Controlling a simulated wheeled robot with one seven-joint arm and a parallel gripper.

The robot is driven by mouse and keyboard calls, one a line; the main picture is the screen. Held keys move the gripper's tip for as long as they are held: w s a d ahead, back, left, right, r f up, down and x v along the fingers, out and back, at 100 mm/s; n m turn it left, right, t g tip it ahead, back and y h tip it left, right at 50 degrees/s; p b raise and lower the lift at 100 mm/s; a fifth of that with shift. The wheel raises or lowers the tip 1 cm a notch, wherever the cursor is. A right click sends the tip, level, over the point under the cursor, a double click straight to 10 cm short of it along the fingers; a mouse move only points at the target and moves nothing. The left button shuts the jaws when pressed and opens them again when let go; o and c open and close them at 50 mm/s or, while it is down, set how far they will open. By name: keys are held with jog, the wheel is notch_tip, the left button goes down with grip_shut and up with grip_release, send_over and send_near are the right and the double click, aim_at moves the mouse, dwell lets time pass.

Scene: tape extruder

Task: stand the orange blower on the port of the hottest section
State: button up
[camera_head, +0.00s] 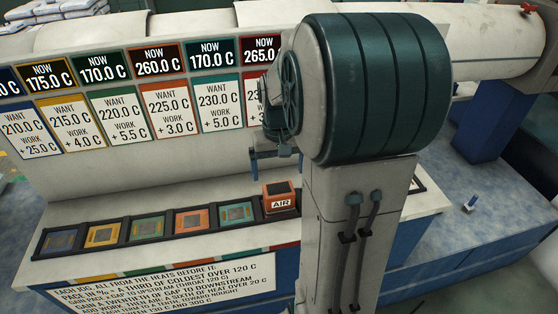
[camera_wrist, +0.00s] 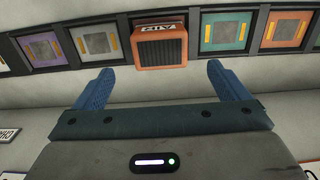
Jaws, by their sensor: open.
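The orange blower (camera_head: 280,196), a small box with a dark top and an AIR label, stands upright in the port row, at the sixth visible place from the left. In the wrist view the blower (camera_wrist: 160,45) shows upside down, between two ports. My gripper (camera_wrist: 159,69) is open and empty, its blue fingers apart on the blower's near side. In the head view my gripper (camera_head: 275,153) is above the blower, partly hidden by my arm.
Framed ports run left of the blower: teal (camera_head: 237,213), orange (camera_head: 193,221), green (camera_head: 147,227), yellow (camera_head: 103,235) and blue (camera_head: 60,241). My arm hides cards and ports to the right. A rules sheet (camera_head: 160,290) hangs below. A pale barrel (camera_head: 480,40) runs behind.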

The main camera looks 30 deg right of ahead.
jog(key=shift+r, duration=0.95)
jog(key=s+a+r+n+t, duration=0.2)
jog(key=s+a+n+t, duration=0.1)
jog(key=s+a, duration=0.9)
jog(key=shift+s, duration=0.25)
dwell(0.6)
